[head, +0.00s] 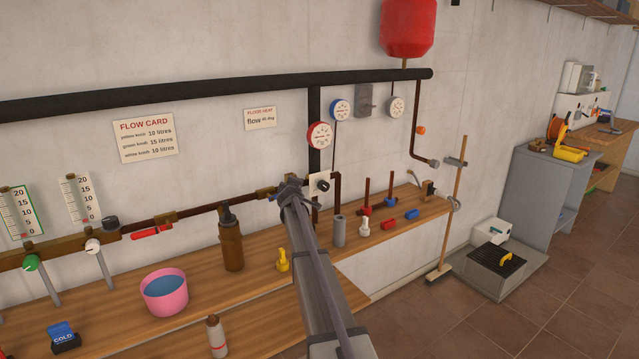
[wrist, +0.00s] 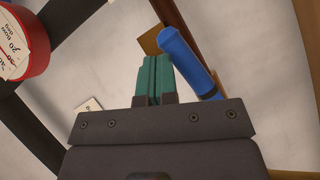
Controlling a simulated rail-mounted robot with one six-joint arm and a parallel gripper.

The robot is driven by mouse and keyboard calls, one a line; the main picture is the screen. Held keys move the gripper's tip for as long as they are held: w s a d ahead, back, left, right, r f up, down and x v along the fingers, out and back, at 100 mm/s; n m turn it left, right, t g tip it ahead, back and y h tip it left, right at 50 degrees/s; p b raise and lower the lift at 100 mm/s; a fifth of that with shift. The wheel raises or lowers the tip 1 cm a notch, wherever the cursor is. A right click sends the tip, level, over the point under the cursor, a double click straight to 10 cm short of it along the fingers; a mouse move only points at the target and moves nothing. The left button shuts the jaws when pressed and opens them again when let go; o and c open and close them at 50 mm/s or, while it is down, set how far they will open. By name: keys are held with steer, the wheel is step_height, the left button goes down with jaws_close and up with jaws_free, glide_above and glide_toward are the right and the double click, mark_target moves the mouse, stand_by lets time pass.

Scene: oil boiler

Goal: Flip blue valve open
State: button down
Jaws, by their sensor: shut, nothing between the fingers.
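The blue valve handle (wrist: 187,62) shows in the wrist view, slanting down to the right of my fingers. Its upper end lies by a brass fitting (wrist: 151,40) on a brown pipe. My gripper (wrist: 159,62) has its teal fingers shut together with nothing between them. The fingers are beside the handle's left side, very close to it; whether they touch is unclear.
A red-handled valve (head: 152,232) sits on the pipe to the left. A white knob box (head: 321,185) and red gauge (head: 320,135) are right of my arm. The bench holds a brown bottle (head: 230,240), yellow piece (head: 283,261) and pink bowl (head: 165,303).

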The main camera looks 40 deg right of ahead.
steer(key=shift+w+f+b, duration=0.1)
steer(key=shift+f+b, duration=0.2)
steer(key=shift+f, duration=0.1)
stand_by(0.4)
steer(key=s+r+p, duration=0.9)
steer(key=shift+a+r, duration=0.2)
